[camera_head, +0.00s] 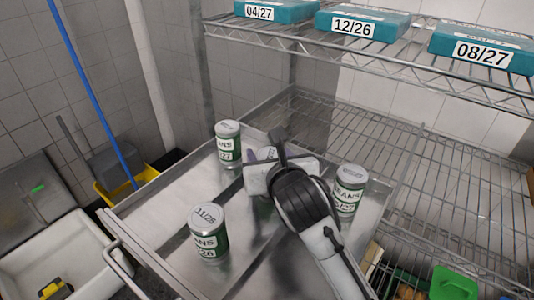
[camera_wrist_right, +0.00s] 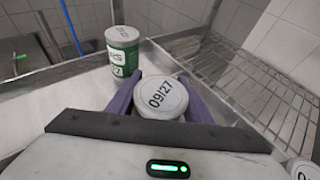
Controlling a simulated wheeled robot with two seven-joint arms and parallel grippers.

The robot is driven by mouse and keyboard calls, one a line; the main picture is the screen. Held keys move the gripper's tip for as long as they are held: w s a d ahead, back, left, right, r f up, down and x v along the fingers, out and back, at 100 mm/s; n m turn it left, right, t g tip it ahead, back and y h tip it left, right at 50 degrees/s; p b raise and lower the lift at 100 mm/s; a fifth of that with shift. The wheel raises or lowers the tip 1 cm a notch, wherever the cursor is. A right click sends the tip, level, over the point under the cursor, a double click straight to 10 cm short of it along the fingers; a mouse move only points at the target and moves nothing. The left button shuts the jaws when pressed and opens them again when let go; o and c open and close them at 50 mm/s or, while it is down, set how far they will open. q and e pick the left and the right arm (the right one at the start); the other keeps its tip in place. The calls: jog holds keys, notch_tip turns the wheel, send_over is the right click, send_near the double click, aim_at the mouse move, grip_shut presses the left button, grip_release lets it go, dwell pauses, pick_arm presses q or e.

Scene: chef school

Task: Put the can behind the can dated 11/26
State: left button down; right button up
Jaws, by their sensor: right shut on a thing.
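The can dated 11/26 (camera_head: 207,240), green and white with a grey lid, stands upright near the front of the steel cart top (camera_head: 165,205). My right gripper (camera_head: 262,154) is behind it and to its right, over the cart. In the right wrist view its purple fingers are shut on a can dated 09/27 (camera_wrist_right: 162,98), lid facing the camera. The arm hides most of this can in the head view; I cannot tell whether it touches the cart. My left gripper is not in view.
Another beans can (camera_head: 228,146) stands at the cart's back left, also in the right wrist view (camera_wrist_right: 122,52). A further can (camera_head: 347,192) stands right of my gripper. A wire shelf (camera_head: 440,180) is at the right; teal boxes (camera_head: 362,24) sit above.

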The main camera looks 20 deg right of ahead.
jog(key=o, duration=1.3)
jog(key=shift+f, duration=0.15)
jog(key=shift+s+r, duration=0.2)
jog(key=shift+r, duration=0.1)
jog(key=v, duration=1.1)
jog(key=shift+s, duration=0.3)
